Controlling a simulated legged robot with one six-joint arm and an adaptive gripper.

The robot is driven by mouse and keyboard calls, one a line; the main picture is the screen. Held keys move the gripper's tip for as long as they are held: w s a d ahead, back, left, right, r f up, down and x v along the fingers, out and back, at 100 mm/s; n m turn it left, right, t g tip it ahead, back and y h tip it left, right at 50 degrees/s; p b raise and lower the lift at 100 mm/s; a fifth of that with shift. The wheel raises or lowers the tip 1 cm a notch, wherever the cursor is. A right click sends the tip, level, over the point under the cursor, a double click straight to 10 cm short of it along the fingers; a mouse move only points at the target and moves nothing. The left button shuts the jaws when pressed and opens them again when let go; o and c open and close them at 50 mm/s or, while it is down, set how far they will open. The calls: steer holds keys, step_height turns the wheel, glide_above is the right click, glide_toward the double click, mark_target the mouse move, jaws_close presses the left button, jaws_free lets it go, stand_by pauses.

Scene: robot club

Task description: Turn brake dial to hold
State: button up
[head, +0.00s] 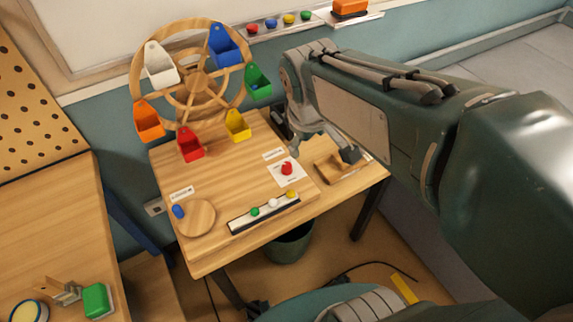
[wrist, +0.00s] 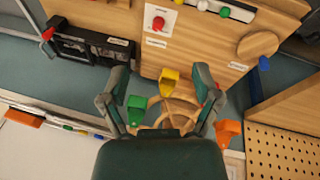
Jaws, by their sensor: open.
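The brake dial is a small red knob (head: 287,169) on a white card on the wooden tabletop. In the wrist view the red knob (wrist: 158,23) is near the top, beyond my fingers, with a small label below its card. The print is too small to read in either view. My gripper (head: 318,142) is above the back right part of the table, just behind and right of the dial in the head view. In the wrist view my gripper (wrist: 161,76) has its fingers spread, with nothing between them and apart from the dial.
A wooden wheel (head: 135,75) with several coloured bins stands at the table's back. A strip with green, white and yellow knobs (head: 273,202) lies in front of the dial. A round wooden disc (head: 197,218) is at left, a wooden tray (head: 330,172) at right.

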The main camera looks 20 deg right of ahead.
steer(key=w+a+f+n+g+h, duration=0.1)
steer(key=w+a+f+n+g, duration=0.1)
steer(key=w+f+n, duration=0.65)
steer(key=n+g+h, duration=0.2)
glide_toward(286, 165)
steer(key=x, duration=1)
steer(key=shift+d+f, duration=0.1)
steer(key=shift+f, duration=0.2)
jaws_close()
